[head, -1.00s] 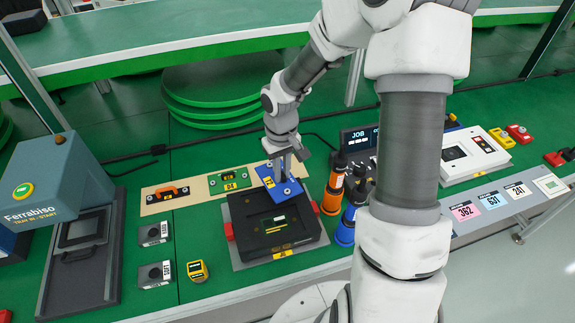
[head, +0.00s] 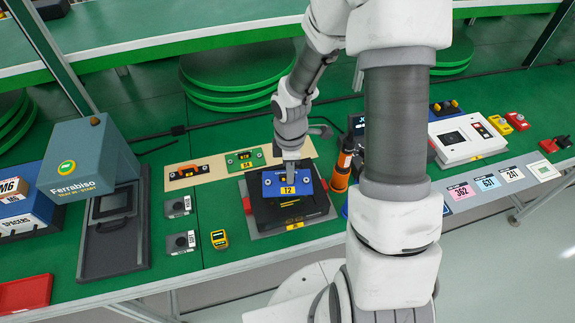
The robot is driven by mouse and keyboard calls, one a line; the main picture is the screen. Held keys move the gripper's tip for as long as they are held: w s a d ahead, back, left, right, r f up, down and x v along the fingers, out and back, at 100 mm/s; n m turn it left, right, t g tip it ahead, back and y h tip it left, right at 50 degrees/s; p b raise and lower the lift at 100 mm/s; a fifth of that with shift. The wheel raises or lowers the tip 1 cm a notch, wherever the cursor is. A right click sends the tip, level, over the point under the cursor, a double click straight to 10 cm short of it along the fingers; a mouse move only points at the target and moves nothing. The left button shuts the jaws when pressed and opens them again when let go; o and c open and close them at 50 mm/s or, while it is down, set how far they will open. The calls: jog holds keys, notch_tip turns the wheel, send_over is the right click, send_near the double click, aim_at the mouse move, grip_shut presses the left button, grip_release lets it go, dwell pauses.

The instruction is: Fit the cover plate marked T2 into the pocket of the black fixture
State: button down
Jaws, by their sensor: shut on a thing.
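The blue cover plate (head: 272,183) carries a yellow label that reads like 12 or T2. My gripper (head: 290,176) is shut on it from above. The plate is over the back part of the black fixture (head: 285,212), which lies on a grey base with a yellow label at its front edge. The plate hides much of the fixture's top, so the pocket is mostly covered. I cannot tell whether the plate touches the fixture or hovers just above it.
A tan board (head: 215,165) behind the fixture holds an orange-handled part (head: 186,171) and a green plate (head: 245,160). An orange bottle (head: 341,172) stands close to the fixture's right. A yellow device (head: 219,239) and small grey blocks lie to the left. Green table shows between them.

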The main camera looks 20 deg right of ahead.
aim_at(291, 189)
jog(key=shift+s+d+r+n, duration=0.1)
jog(key=shift+s+n, duration=0.05)
jog(key=shift+n, duration=0.45)
jog(key=shift+s+r+n, duration=0.1)
jog(key=shift+s+n, duration=0.05)
jog(key=shift+n, duration=0.45)
jog(key=shift+f+b, duration=2.35)
jog(key=shift+f, duration=0.65)
jog(key=shift+f, duration=0.6)
jog(key=shift+c, duration=1.8)
grip_release()
jog(key=shift+r+p, duration=3.2)
jog(key=shift+r, duration=0.6)
